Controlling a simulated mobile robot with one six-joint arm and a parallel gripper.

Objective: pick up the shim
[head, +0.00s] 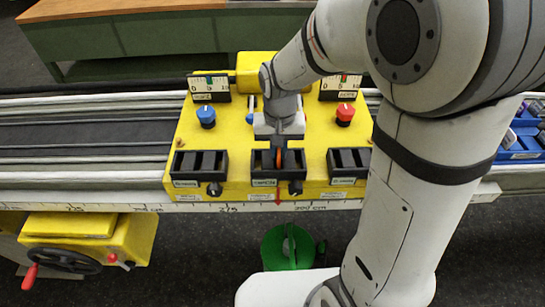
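My gripper (278,147) points down over the middle black slotted holder (263,176) on the front of the yellow carriage (225,133). Its fingers are small and dark against the holder, so I cannot tell whether they are open or shut. A thin orange-red piece (279,158) shows between or just below the fingers, at the holder. It may be the shim, but its shape is mostly hidden. I cannot tell whether it is gripped. No other piece is clearly recognisable as a shim.
Similar black holders stand at left (200,163) and right (348,160). A blue knob (206,116) and a red knob (345,114) rise behind them, with dial gauges further back. A green round object (288,247) is below. Blue bins (520,146) are at far right.

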